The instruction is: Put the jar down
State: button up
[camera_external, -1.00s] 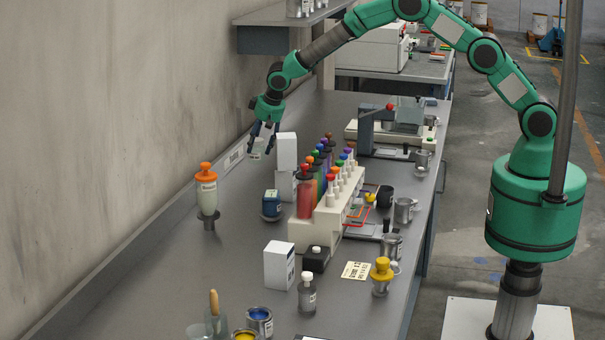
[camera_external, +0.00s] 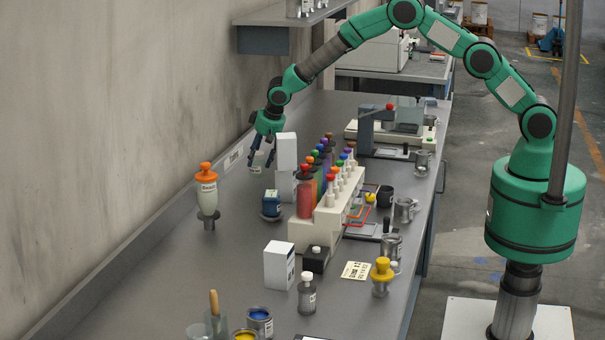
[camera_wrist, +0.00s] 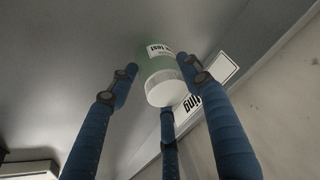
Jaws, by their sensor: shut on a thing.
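The jar (camera_wrist: 154,58) has a pale green body, a white lid and a label with dark print. My gripper (camera_wrist: 160,80) is shut on it, with three blue fingers around it in the wrist view. In the external view the jar (camera_external: 257,161) shows small and pale below my gripper (camera_external: 263,154), over the far left part of the grey bench (camera_external: 150,255), near the wall. I cannot tell whether its base touches the bench.
White boxes (camera_external: 286,152) stand stacked just right of the jar. A rack of coloured bottles (camera_external: 325,210) stands to the right. The bench left of the jar ends at the wall.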

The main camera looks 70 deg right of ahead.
jog(key=shift+f, duration=0.1)
jog(key=o, duration=1.1)
jog(key=shift+o, duration=0.2)
jog(key=shift+r, duration=0.3)
jog(key=p+v, duration=0.1)
jog(key=v, duration=1)
jog(key=shift+s+r, duration=0.2)
jog(key=shift+r, duration=0.15)
jog(key=shift+a, duration=0.1)
